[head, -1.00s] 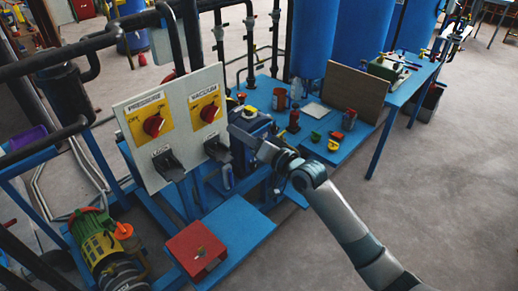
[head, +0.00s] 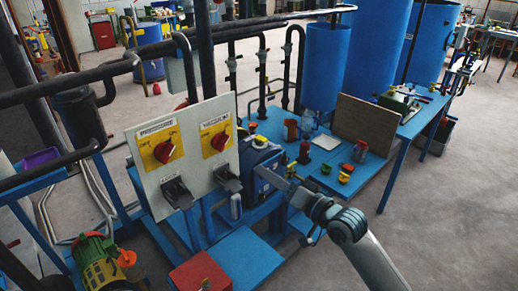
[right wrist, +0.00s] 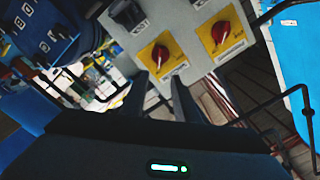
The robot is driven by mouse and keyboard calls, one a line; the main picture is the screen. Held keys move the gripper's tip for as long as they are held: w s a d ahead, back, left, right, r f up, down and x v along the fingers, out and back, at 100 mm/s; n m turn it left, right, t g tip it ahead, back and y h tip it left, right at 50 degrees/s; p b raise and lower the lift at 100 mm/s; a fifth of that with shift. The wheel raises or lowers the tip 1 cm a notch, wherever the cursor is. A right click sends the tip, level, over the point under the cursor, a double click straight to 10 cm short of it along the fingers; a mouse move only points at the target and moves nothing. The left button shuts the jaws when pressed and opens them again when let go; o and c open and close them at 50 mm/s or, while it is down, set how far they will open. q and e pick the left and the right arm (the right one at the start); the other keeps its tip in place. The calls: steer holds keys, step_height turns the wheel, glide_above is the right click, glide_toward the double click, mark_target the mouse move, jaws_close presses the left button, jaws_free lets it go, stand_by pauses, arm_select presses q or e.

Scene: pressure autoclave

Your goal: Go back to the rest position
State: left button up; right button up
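My right arm comes in from the lower right of the head view. Its gripper (head: 268,178) is in the air, right of the control panel (head: 150,194) and in front of a blue box-shaped unit (head: 262,160). In the right wrist view, the two dark fingers (right wrist: 162,88) stand apart with nothing between them. The panel shows beyond them, with a red pressure knob (head: 164,152) and a red vacuum knob (head: 219,142) on yellow plates. Two black switches (head: 177,193) sit below the knobs. My left gripper is not in view.
Dark pipes (head: 150,60) run along the left and above the panel. A red box (head: 200,274) and a green-yellow motor (head: 97,262) are low in front. A blue bench (head: 322,172) holds small items and a brown board (head: 364,130). Bare floor (head: 455,215) lies to the right.

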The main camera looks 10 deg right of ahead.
steer(key=shift+f, duration=0.1)
steer(key=d+f+m+g+h, duration=0.1)
steer(key=d+f+h, duration=0.25)
steer(key=f, duration=1.05)
steer(key=d+f+g+h, duration=0.15)
steer(key=d+f, duration=0.25)
steer(key=f, duration=1)
steer(key=s+d+f+g+h, duration=0.1)
steer(key=s+d+f+h, duration=0.1)
steer(key=s+f, duration=0.65)
steer(key=s+d+f+g+h, duration=0.1)
steer(key=s+d+f+g, duration=0.15)
steer(key=f, duration=1.15)
steer(key=s+d+f+n+g+h, duration=0.2)
steer(key=s+d+f+n+g, duration=0.1)
steer(key=s+f, duration=1.6)
steer(key=s+f+n+g, duration=0.1)
steer(key=s+f+g, duration=0.1)
steer(key=s, duration=1.2)
steer(key=s+f+n+g+b, duration=0.1)
steer(key=s+f, duration=0.3)
steer(key=s, duration=1.1)
steer(key=shift+s+f+g+h, duration=0.15)
steer(key=shift+s+g+h, duration=0.15)
steer(key=shift+g, duration=0.5)
steer(key=shift+w+a, duration=0.1)
